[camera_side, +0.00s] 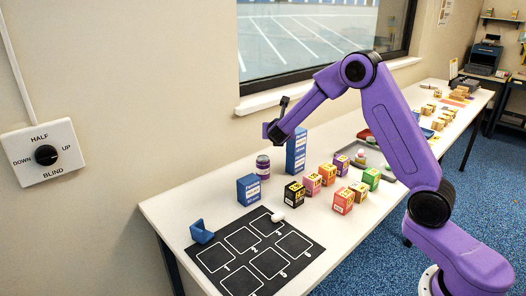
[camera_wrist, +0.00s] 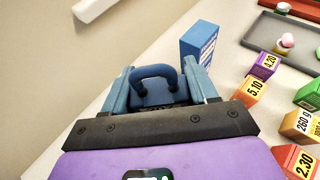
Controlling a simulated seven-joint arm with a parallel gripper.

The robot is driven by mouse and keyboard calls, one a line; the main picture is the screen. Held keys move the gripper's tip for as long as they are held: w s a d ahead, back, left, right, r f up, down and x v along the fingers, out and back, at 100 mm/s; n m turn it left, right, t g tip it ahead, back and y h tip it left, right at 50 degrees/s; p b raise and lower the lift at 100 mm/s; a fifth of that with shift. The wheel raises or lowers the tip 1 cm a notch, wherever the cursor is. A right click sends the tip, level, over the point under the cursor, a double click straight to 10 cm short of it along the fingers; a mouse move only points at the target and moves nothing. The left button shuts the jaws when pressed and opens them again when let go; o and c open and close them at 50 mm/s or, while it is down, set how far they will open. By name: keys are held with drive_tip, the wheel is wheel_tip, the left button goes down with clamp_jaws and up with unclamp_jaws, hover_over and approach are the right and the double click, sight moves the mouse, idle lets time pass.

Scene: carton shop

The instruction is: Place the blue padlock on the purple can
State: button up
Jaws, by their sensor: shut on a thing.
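The blue padlock (camera_wrist: 154,94) shows in the wrist view between the two fingers of my gripper (camera_wrist: 162,88), with its rounded shackle facing the camera. The gripper is shut on it. In the side view my gripper (camera_side: 269,131) is in the air above the purple can (camera_side: 263,168), with a gap between them. The padlock is too small to make out clearly there. The can stands upright on the white table, behind a short blue box. It does not show in the wrist view, where the gripper and padlock may hide it.
A tall blue box (camera_side: 296,151) stands just right of the can, and a short blue box (camera_side: 248,189) in front. Several coloured price boxes (camera_side: 312,184) are further right. A black numbered mat (camera_side: 256,252) and a blue stand (camera_side: 201,232) are at the near end.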

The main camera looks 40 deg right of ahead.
drive_tip(key=w+f, duration=0.2)
drive_tip(key=w+d+f, duration=0.1)
drive_tip(key=w+f, duration=0.1)
drive_tip(key=w, duration=0.1)
drive_tip(key=w+f, duration=0.2)
drive_tip(key=w, duration=0.1)
drive_tip(key=shift+d+f, duration=0.25)
drive_tip(key=shift+d, duration=0.05)
drive_tip(key=shift+w+f, duration=0.55)
drive_tip(key=shift+f, duration=0.05)
drive_tip(key=shift+w+d+f, duration=0.1)
drive_tip(key=shift+f, duration=1.5)
drive_tip(key=shift+f, duration=0.1)
drive_tip(key=o, duration=1.3)
drive_tip(key=shift+f, duration=0.1)
